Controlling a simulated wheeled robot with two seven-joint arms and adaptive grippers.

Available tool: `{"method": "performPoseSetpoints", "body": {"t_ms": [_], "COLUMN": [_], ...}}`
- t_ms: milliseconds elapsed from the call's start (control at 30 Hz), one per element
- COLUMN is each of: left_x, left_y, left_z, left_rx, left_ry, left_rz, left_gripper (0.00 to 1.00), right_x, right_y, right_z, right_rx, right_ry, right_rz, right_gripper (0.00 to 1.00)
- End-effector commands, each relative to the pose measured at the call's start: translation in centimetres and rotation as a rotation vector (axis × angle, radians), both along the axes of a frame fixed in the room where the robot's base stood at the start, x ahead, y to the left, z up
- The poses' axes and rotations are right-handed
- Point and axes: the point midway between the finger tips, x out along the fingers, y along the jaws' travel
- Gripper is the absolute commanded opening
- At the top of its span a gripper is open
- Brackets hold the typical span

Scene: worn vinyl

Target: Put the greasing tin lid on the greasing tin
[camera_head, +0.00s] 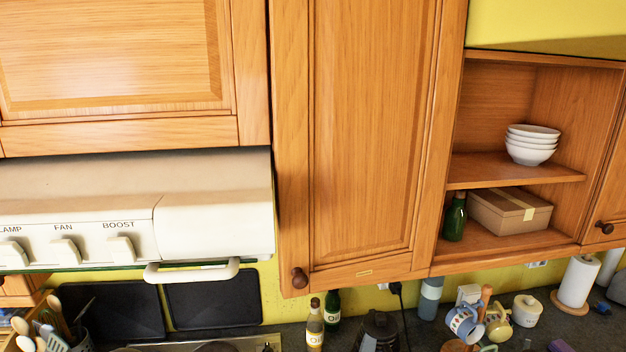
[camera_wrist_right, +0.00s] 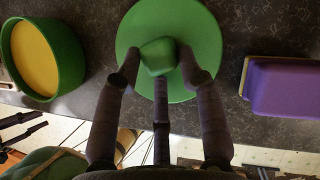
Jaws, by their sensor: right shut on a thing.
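The greasing tin lid (camera_wrist_right: 142,24) is a round green disc with a blocky green knob, in the upper middle of the right wrist view. My right gripper (camera_wrist_right: 160,66) has its dark fingers closed around the knob. I cannot tell whether the lid touches the counter. The greasing tin (camera_wrist_right: 72,60) is likely the round green container with a yellow inside, at the upper left of the same view. It stands uncovered, apart from the lid. Neither gripper shows in the head view.
A purple box-shaped thing (camera_wrist_right: 290,88) lies right of the lid on the dark counter (camera_wrist_right: 100,18). The head view shows a cooker hood (camera_head: 215,215), mugs on a stand (camera_head: 466,322), oil bottles (camera_head: 315,325), a paper roll (camera_head: 577,283) and a shelf with bowls (camera_head: 531,145).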

Motion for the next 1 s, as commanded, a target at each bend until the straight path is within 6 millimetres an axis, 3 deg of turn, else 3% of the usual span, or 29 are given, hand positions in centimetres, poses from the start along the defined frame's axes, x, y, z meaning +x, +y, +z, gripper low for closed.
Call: {"method": "performPoseSetpoints", "body": {"t_ms": [1000], "left_x": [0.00], "left_y": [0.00], "left_z": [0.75], "left_rx": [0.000], "left_ry": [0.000], "left_rz": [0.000], "left_gripper": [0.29], "right_x": [-0.09], "right_y": [0.06], "right_z": [0.79], "right_rx": [0.001], "right_ry": [0.002], "right_rz": [0.000], "right_gripper": [0.00]}}
